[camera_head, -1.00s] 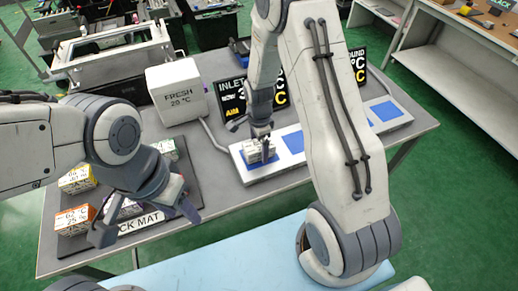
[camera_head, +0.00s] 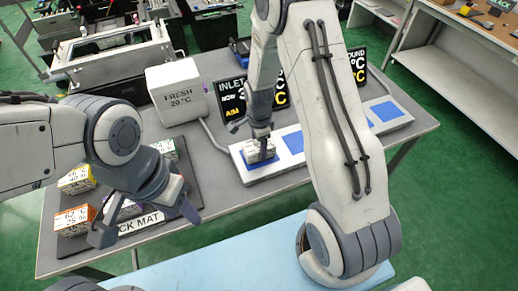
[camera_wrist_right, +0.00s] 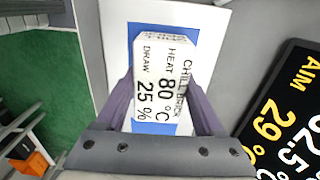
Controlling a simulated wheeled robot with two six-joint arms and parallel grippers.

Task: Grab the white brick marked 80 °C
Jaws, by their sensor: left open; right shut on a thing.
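The white brick (camera_wrist_right: 165,85) shows its printed face in the right wrist view, reading HEAT 80 °C and DRAW 25 %. In the head view the white brick (camera_head: 261,150) sits on the leftmost blue pad (camera_head: 248,166) of the white strip. My right gripper (camera_wrist_right: 165,118) is shut on it, a finger on either side; in the head view the gripper (camera_head: 260,138) reaches it from above. My left gripper (camera_head: 150,222) is open and empty over the black mat at the left.
A yellow-and-white brick (camera_head: 77,180), an orange-and-white brick (camera_head: 75,220) and a green-marked brick (camera_head: 166,149) stand on the black mat (camera_head: 190,180). A FRESH 20 °C box (camera_head: 177,93) and display boards (camera_head: 232,104) stand behind. Another blue pad (camera_head: 386,111) is bare.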

